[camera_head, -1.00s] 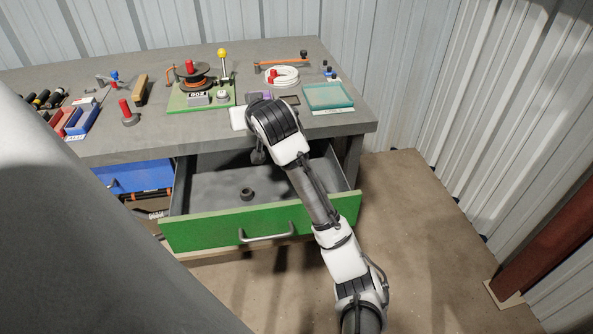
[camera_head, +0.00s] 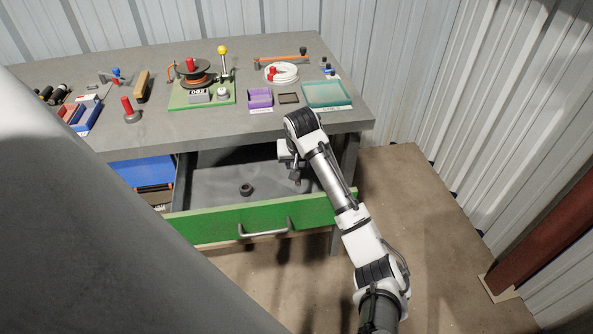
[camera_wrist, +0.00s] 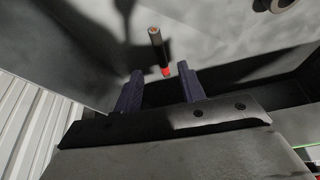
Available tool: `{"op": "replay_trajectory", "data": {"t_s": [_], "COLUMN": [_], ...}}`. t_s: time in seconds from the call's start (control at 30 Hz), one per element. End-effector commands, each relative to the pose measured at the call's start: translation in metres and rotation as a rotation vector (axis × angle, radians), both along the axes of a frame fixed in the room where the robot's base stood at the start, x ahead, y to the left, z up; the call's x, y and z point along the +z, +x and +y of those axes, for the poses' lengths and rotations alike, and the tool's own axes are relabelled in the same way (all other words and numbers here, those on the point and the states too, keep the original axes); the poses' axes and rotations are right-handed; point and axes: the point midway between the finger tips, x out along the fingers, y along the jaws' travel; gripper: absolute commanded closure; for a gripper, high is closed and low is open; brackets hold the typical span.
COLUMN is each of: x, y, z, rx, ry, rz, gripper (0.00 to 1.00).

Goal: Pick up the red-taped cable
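The red-taped cable (camera_wrist: 157,48) is a short dark piece with a copper-coloured end and a red band at its near end. In the wrist view it lies on the grey drawer floor, its red end seen in line with the gap between my fingers. My gripper (camera_wrist: 160,72) is open and empty, its two dark fingers apart. In the head view my gripper (camera_head: 294,172) is low at the right part of the open green-fronted drawer (camera_head: 262,219). The cable cannot be made out in the head view. I cannot tell how far the fingertips are from it.
A dark ring (camera_head: 246,190) lies on the drawer floor, left of my gripper. The bench (camera_head: 210,134) above holds a purple bin (camera_head: 260,98), a teal tray (camera_head: 327,94), a cable spool (camera_head: 194,78) and a white cable coil (camera_head: 283,73). The drawer walls are close by.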

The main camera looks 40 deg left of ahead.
Motion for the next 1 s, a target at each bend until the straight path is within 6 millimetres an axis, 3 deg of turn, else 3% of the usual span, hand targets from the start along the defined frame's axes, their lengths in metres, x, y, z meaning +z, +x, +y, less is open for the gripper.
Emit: {"op": "replay_trajectory", "data": {"t_s": [0.4, 0.7, 1.0], "x": [-0.047, -0.053, -0.052], "y": [0.008, 0.009, 0.009], "z": [0.009, 0.010, 0.010], "rx": [0.000, 0.001, 0.001], "ry": [-0.001, 0.002, 0.002], "rz": [-0.001, -0.001, -0.001], "gripper": [0.60, 0.60, 0.99]}}
